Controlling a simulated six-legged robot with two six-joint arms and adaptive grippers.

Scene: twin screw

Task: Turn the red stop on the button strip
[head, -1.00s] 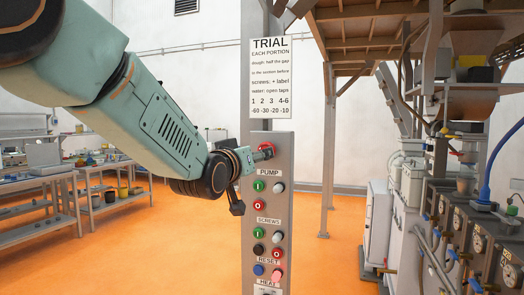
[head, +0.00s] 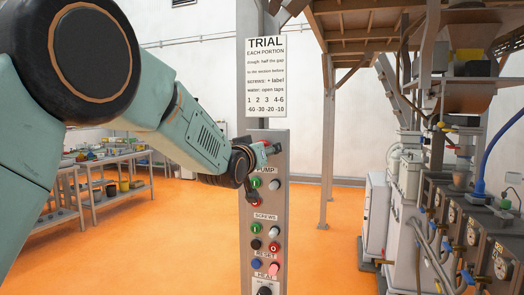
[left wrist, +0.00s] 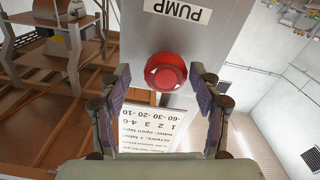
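The button strip (head: 284,165) is a grey upright panel in the middle of the head view. In the left wrist view the red stop (left wrist: 165,72) is a round red knob on the strip, beside the upside-down PUMP label (left wrist: 178,10). My left gripper (left wrist: 160,78) is open, with one finger on each side of the knob. A gap shows between the knob and each finger. In the head view my left gripper (head: 266,150) is at the top of the strip and mostly covers the red stop. My right gripper is not in view.
Below on the strip are several green, white, red, black, blue and pink buttons. A TRIAL sign (head: 265,78) hangs above the strip. Workbenches (head: 115,185) stand at the left, and machinery with gauges (head: 470,230) at the right. The orange floor (head: 195,250) around the strip is clear.

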